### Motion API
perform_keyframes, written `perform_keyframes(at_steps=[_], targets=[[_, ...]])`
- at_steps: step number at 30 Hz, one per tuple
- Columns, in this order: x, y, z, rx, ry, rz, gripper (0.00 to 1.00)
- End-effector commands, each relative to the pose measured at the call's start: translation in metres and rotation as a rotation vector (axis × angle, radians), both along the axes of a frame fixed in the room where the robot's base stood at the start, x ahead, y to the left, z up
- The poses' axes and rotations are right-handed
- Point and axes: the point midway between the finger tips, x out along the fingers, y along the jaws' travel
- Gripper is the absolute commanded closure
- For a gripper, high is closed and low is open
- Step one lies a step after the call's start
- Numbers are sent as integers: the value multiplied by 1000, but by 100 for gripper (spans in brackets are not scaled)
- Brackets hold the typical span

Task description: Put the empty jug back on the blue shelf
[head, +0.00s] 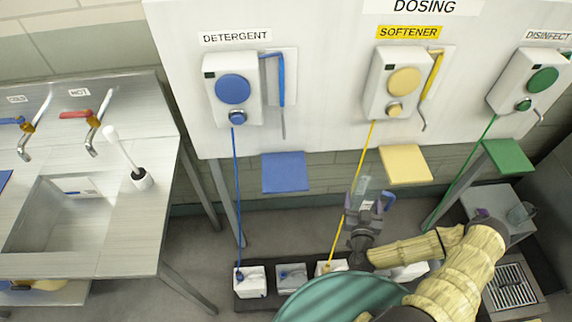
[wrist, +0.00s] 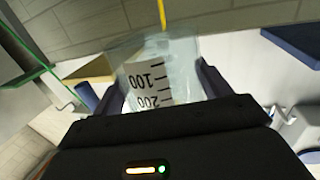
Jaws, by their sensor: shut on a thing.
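My gripper (head: 366,207) is shut on a clear measuring jug (head: 361,187) with a blue handle (head: 389,200). In the wrist view the jug (wrist: 165,68) sits between the two fingers, its printed scale upside down. No liquid can be made out in it. The blue shelf (head: 284,172) is a small flat plate below the detergent dispenser, up and left of my gripper in the head view. Its top looks bare. In the wrist view a dark blue plate (wrist: 295,45) at the upper right looks like this shelf, apart from the jug.
A yellow shelf (head: 405,163) and a green shelf (head: 509,156) are to the right. A blue hose (head: 236,190) and a yellow hose (head: 352,195) hang down to containers on the floor. A steel sink (head: 70,210) stands left.

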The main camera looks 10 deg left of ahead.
Motion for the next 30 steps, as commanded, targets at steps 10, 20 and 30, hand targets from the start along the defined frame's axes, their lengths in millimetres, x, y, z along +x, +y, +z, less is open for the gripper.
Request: perform_keyframes(at_steps=[10,20,30], targets=[[0,0,0,0,-1,1,61],[12,5,8,-8,-5,128,61],[24,23,29,-11,-4,407,61]])
